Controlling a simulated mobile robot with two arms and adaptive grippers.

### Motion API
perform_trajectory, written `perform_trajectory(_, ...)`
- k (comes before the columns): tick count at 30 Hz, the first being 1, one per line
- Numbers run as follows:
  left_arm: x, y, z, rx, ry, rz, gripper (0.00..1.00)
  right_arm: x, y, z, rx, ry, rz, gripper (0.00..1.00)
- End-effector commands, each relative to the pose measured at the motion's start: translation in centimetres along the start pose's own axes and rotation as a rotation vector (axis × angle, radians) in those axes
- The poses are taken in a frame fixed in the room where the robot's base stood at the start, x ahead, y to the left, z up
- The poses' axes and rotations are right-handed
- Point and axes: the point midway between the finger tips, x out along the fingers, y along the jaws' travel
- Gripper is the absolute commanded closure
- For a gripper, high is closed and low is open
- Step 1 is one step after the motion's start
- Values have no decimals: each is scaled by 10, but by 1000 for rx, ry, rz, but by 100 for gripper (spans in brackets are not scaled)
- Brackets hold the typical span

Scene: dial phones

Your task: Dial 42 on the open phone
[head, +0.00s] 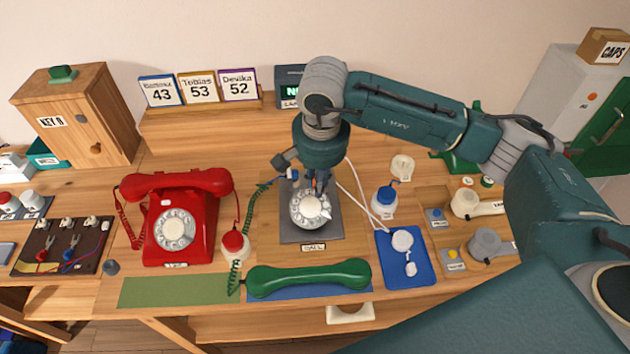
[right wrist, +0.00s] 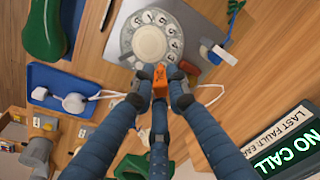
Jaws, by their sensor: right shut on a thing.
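The open phone (head: 290,232) is a flat grey plate with a bare white rotary dial (head: 311,207). The dial also shows in the right wrist view (right wrist: 151,42), with finger holes around a pale centre. My right gripper (head: 321,187) is over the dial's upper right part. In the right wrist view its blue fingers (right wrist: 158,84) are shut on a small orange piece (right wrist: 159,76), close to the dial's rim. I cannot tell if the piece touches the dial. The green handset (head: 308,278) lies in front of the phone. My left gripper is not in view.
A red phone (head: 178,218) stands to the left. Name cards (head: 200,88) sit on the back shelf, and a display reading NO CALL (right wrist: 284,153) shows beside them. A blue tray (head: 405,258) with white parts lies right. A red-capped bottle (head: 234,248) is close to the phone's left.

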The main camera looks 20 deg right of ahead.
Motion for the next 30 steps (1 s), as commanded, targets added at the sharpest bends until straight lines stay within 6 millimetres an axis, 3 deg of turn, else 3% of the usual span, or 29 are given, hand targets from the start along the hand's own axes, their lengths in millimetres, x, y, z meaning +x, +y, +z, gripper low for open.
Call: perform_trajectory(30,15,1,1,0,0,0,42,6,18,5,-2,0,0,100)
